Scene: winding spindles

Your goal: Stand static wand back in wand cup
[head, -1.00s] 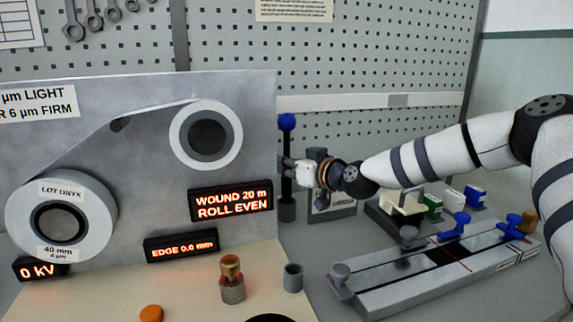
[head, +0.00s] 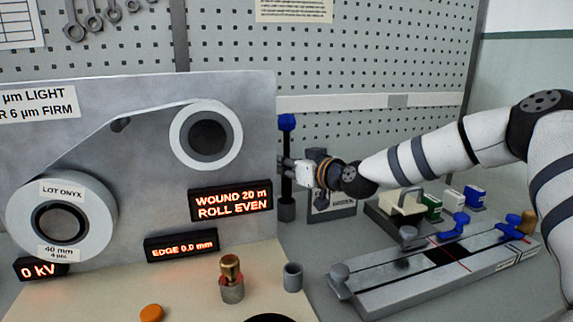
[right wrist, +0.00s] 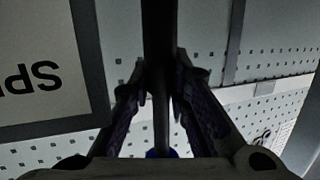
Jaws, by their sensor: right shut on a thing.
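The static wand, a dark upright rod with a blue tip (head: 286,122), stands just right of the grey machine panel. My right gripper (head: 287,170) comes in from the right and is shut on the rod below the tip. In the right wrist view the dark rod (right wrist: 158,50) runs between the two fingers, with a bit of blue at the bottom. My left gripper is not in view.
A small grey open cup (head: 293,277) and a brass-topped holder (head: 231,279) stand in front. A long grey fixture with blue knobs (head: 435,265) lies at the right, below my arm. The winding panel (head: 150,100) borders the wand on the left.

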